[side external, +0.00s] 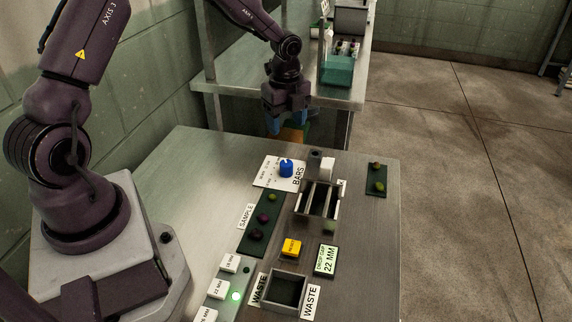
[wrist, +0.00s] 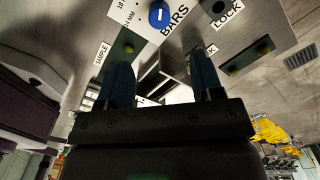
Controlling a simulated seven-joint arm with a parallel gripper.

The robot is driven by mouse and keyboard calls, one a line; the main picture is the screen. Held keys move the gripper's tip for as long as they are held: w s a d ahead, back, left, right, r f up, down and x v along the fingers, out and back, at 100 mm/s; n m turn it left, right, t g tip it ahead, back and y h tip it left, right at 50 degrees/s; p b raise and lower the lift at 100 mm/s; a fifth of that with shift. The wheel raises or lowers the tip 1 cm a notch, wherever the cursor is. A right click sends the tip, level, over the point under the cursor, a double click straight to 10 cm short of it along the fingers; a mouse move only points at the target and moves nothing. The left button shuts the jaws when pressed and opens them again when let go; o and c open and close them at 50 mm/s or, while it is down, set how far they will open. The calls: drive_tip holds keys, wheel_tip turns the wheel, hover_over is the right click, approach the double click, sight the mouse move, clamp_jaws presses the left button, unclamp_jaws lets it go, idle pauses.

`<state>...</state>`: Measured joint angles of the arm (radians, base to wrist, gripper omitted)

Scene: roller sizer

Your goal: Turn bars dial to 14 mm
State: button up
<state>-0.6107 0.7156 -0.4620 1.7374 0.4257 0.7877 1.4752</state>
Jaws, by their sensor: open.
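The blue bars dial (side external: 286,168) stands on a white scale plate (side external: 265,180) marked BARS, at the back of the steel bench.
The roller frame (side external: 318,200) stands right of the dial. A green sample strip (side external: 262,222) holds several small fruits; another green pad (side external: 376,180) is at right. A yellow button (side external: 291,247), a 22 MM display (side external: 326,260), a waste bin (side external: 285,290) and size buttons (side external: 218,289) lie in front.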

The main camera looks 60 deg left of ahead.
sight(286, 162)
wheel_tip(286, 162, down, 13)
idle(0.5)
drive_tip(key=c, duration=0.9)
